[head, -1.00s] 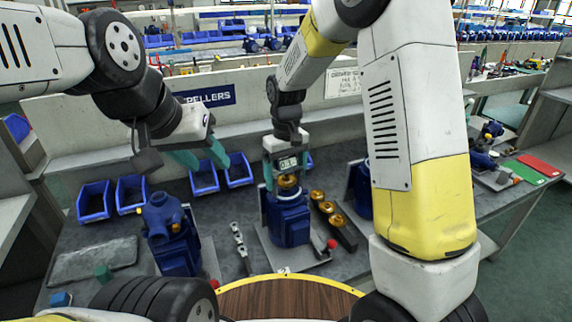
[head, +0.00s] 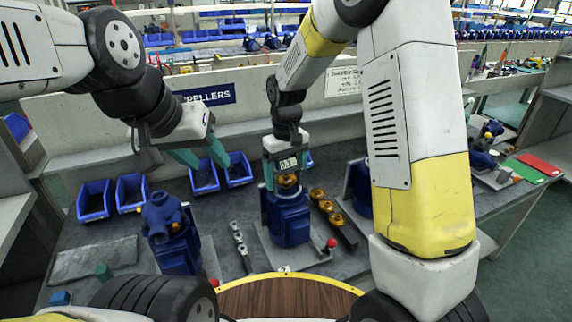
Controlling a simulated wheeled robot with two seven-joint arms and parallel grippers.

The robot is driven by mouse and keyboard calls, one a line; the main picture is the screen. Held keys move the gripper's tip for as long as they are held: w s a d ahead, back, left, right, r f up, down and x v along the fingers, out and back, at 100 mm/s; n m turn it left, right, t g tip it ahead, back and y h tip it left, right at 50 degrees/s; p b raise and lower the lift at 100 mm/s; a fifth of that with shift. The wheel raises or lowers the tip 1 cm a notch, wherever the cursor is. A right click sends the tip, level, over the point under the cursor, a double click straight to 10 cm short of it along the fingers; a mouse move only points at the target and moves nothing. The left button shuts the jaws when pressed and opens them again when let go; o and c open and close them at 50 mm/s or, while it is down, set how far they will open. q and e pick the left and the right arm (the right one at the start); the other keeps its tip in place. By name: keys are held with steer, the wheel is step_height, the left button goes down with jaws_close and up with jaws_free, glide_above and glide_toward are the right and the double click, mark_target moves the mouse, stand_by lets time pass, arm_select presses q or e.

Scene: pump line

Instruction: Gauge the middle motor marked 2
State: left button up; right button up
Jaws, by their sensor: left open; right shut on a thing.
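The middle blue motor (head: 288,222) stands on a light plate (head: 318,251) with a small 2 label at its front edge. A brass impeller (head: 287,181) sits on top of it. A small display on the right gripper shows digits. My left gripper (head: 208,160) is open and empty, held above the table to the left, near the blue bins.
A rack with several brass impellers (head: 333,218) stands right of the motor. Another blue motor (head: 172,237) stands further left, a third (head: 360,190) is partly hidden by my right arm. Blue bins (head: 95,200) line the back.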

steer(key=o, duration=1.6)
steer(key=shift+r, duration=4.55)
steer(key=s+d+r+m+t+y, duration=0.2)
steer(key=s+d+r+m, duration=0.1)
steer(key=s+d+r, duration=0.5)
steer(key=s+d+r+m+t, duration=0.1)
steer(key=s+d+t, duration=0.3)
steer(key=s, duration=0.8)
steer(key=shift+d+r+m, duration=0.4)
steer(key=shift+d+m, duration=0.4)
steer(key=shift+d, duration=0.3)
